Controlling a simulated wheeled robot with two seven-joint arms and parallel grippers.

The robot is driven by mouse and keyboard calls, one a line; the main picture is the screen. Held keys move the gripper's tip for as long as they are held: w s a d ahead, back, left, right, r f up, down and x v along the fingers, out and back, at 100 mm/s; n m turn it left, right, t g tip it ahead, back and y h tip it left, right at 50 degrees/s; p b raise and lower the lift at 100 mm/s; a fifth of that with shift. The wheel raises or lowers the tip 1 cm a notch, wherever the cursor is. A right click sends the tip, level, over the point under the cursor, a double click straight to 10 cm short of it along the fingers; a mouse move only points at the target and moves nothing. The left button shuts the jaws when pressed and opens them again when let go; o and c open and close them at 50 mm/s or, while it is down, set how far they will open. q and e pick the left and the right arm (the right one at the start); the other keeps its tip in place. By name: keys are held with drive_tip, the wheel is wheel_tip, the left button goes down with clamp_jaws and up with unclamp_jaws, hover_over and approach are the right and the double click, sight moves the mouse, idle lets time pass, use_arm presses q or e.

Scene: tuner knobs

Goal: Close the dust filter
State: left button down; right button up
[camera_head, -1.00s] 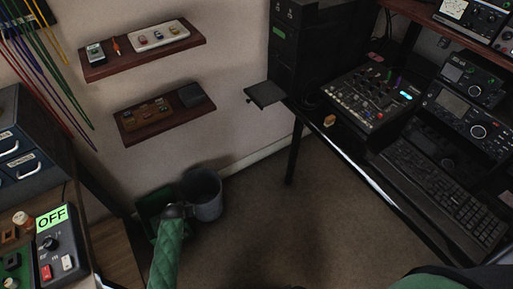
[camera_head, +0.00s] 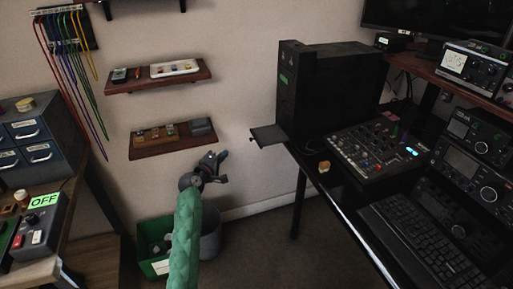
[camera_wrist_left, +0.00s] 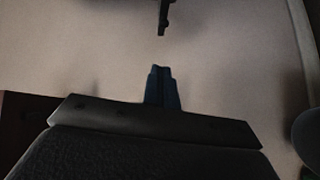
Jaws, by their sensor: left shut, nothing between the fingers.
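The dust filter (camera_head: 268,135) is a flat dark panel. It sticks out to the left from the low part of the black computer tower (camera_head: 318,92), so it stands slid out. My left gripper (camera_head: 222,166) is shut and empty, in the air to the left of the filter and a little lower in the picture, apart from it. In the left wrist view its dark fingers (camera_wrist_left: 161,52) show against the plain wall, with nothing held. The filter is not clearly seen in that view. My right gripper is out of view.
The tower stands on a black desk with a mixer (camera_head: 375,150), a keyboard (camera_head: 425,235) and a small tan block (camera_head: 324,167). Two wall shelves (camera_head: 172,144) hang left of my gripper. A green bin (camera_head: 153,240) and a grey bucket (camera_head: 210,240) stand below.

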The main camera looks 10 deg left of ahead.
sight(273, 137)
use_arm(q)
drive_tip(key=w+d+f+n+p, duration=0.1)
drive_tip(key=w+d, duration=0.4)
drive_tip(key=w, duration=0.7)
drive_tip(key=shift+f+p, duration=0.15)
drive_tip(key=shift+p, duration=0.4)
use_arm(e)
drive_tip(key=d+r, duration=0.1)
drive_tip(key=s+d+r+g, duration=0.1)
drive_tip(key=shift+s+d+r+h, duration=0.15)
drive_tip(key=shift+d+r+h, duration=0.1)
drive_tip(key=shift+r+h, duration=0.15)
use_arm(q)
drive_tip(key=w+d, duration=0.2)
drive_tip(key=d, duration=0.1)
drive_tip(key=w+d+b, duration=0.1)
drive_tip(key=w+d, duration=0.2)
drive_tip(key=d, duration=0.1)
drive_tip(key=w+d, duration=0.2)
drive_tip(key=d, duration=0.2)
drive_tip(key=shift+w, duration=0.25)
drive_tip(key=shift+d, duration=0.15)
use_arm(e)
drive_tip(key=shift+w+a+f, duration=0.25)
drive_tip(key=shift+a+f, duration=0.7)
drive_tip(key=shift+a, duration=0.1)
use_arm(q)
drive_tip(key=shift+w+d, duration=0.1)
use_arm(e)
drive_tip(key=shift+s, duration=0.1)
